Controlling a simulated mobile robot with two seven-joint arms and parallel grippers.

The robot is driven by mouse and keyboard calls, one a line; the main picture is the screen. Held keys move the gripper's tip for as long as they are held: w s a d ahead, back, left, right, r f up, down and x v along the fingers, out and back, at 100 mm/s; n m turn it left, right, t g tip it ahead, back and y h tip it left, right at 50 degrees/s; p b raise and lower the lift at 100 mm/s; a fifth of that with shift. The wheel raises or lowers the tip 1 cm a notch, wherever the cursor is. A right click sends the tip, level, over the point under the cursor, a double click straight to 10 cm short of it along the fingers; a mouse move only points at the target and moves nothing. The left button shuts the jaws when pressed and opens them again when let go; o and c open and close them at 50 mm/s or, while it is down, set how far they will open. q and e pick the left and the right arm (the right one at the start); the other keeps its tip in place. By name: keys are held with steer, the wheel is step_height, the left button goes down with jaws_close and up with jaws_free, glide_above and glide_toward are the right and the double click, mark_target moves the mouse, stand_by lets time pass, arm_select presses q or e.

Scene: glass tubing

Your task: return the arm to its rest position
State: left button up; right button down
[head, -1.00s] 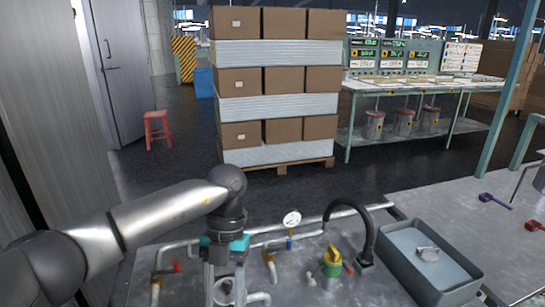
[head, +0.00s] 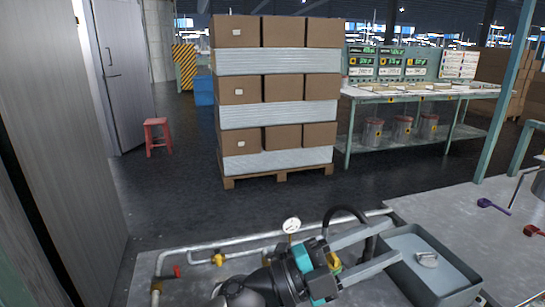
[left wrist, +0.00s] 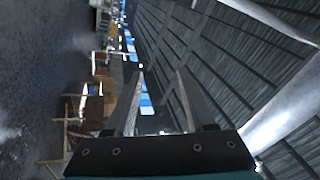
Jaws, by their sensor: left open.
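My left gripper (head: 393,240) is low in the head view, over the metal workbench, with its fingers pointing right toward the grey basin. The two fingers stand apart with nothing between them. In the left wrist view the same open fingers (left wrist: 156,72) show in front of the far hall and ceiling, empty. My left arm comes in from the bottom edge and covers part of the pipes. My right gripper is in neither view.
The metal bench (head: 450,215) carries pipes, a pressure gauge (head: 291,225), a black curved hose (head: 345,210) and a grey basin (head: 440,275). A purple-handled item (head: 490,205) and a red one (head: 533,231) lie at right. Stacked boxes (head: 275,90) stand beyond on open floor.

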arm_select(q)
steer(key=w+a+f+n+t+y, duration=0.2)
steer(key=w+a+n+t+y, duration=0.5)
steer(key=a+n+t+y, duration=0.75)
steer(key=s+a+f+n+g+y, duration=0.3)
steer(key=a+f+n+g+y, duration=0.15)
steer(key=a+f+n, duration=0.75)
steer(key=s+a+f+n+g+y, duration=0.1)
steer(key=s+a+f+g, duration=0.1)
steer(key=s+f+g, duration=0.65)
steer(key=s+a+f+g+y, duration=0.1)
steer(key=s+a+f+g, duration=0.3)
steer(key=s, duration=0.9)
step_height(320, 180, down, 25)
steer(key=s, duration=0.2)
steer(key=s+a+f, duration=0.3)
steer(key=s+f, duration=0.9)
steer(key=s, duration=0.1)
steer(key=shift+s, duration=0.2)
